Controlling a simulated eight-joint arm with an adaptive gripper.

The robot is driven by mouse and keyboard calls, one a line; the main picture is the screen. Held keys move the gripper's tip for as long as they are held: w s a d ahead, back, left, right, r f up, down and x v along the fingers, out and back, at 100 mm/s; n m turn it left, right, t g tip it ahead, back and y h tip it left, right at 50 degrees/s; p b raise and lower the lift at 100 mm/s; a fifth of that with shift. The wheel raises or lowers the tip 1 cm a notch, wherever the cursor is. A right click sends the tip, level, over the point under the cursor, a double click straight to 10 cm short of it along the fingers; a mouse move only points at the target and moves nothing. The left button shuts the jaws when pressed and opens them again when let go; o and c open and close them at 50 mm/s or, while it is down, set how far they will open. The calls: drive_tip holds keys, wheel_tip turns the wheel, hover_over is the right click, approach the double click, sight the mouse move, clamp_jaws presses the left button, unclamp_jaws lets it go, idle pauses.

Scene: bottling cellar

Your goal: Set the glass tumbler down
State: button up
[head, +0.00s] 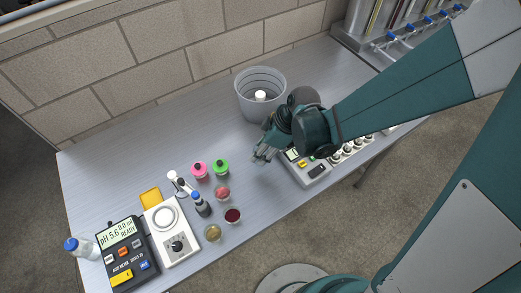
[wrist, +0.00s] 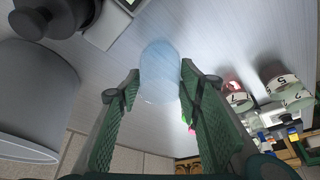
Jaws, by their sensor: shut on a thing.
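My gripper (head: 264,154) is over the middle of the steel table, just in front of the grey bin. In the wrist view its two green fingers (wrist: 157,85) stand on either side of the glass tumbler (wrist: 160,72), which is clear and faintly blue. The fingers are shut on it. In the head view I cannot make out the tumbler clearly against the gripper and table. I cannot tell whether its base touches the table (head: 120,165).
The grey bin (head: 261,104) stands behind the gripper. To the left are pink-lidded (head: 199,170) and green-lidded (head: 221,167) jars, sample cups (head: 232,215), a dark bottle (head: 201,205), a stirrer (head: 172,232) and a pH meter (head: 126,252). An instrument (head: 309,170) sits right.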

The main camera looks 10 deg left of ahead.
drive_tip(key=o, duration=0.9)
drive_tip(key=shift+r, duration=0.2)
drive_tip(key=shift+p+v, duration=1.2)
drive_tip(key=shift+v, duration=4.75)
drive_tip(key=s+d+r+m+t+h, duration=0.1)
drive_tip(key=d+r+m+t, duration=0.1)
drive_tip(key=d+r+m, duration=0.3)
drive_tip(key=s+d+r+m+t+h, duration=0.2)
drive_tip(key=d+r+m, duration=0.3)
drive_tip(key=d, duration=0.9)
drive_tip(key=s+d+r+m+t+h, duration=0.1)
drive_tip(key=s+d+r+m+t, duration=0.1)
drive_tip(key=d+r+m, duration=0.3)
drive_tip(key=shift+d+r+m+t+h, duration=0.25)
drive_tip(key=shift+d+m, duration=0.5)
drive_tip(key=shift+d, duration=0.45)
drive_tip(key=shift+d+r+m+t+h, duration=0.1)
drive_tip(key=shift+d+m+t, duration=0.25)
drive_tip(key=shift+d+m, duration=0.65)
drive_tip(key=shift+d+n, duration=0.15)
drive_tip(key=shift+n, duration=0.1)
